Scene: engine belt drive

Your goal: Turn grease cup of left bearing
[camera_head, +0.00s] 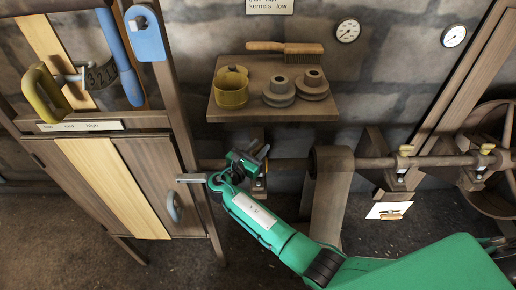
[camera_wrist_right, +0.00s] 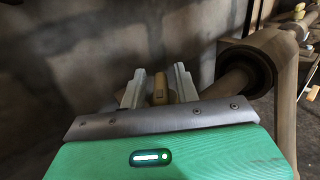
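The left bearing (camera_head: 258,186) sits on the shaft near the wall, mostly hidden behind my right gripper (camera_head: 256,160) in the head view. Its brass-coloured grease cup (camera_wrist_right: 160,88) shows in the right wrist view, between the two fingertips of my right gripper (camera_wrist_right: 159,86). The fingers are apart, one on each side of the cup, with a narrow gap seeming to show at both sides. I cannot tell whether either finger touches it. In the head view the cup is hidden by the gripper. My left gripper is not in view.
A wide belt (camera_head: 332,200) hangs from the shaft (camera_head: 375,163) just right of the bearing. Two more brass cups (camera_head: 406,150) (camera_head: 487,148) stand farther right. A wooden cabinet (camera_head: 120,185) stands close at left. A shelf (camera_head: 225,112) with a brush, pot and pulleys is above.

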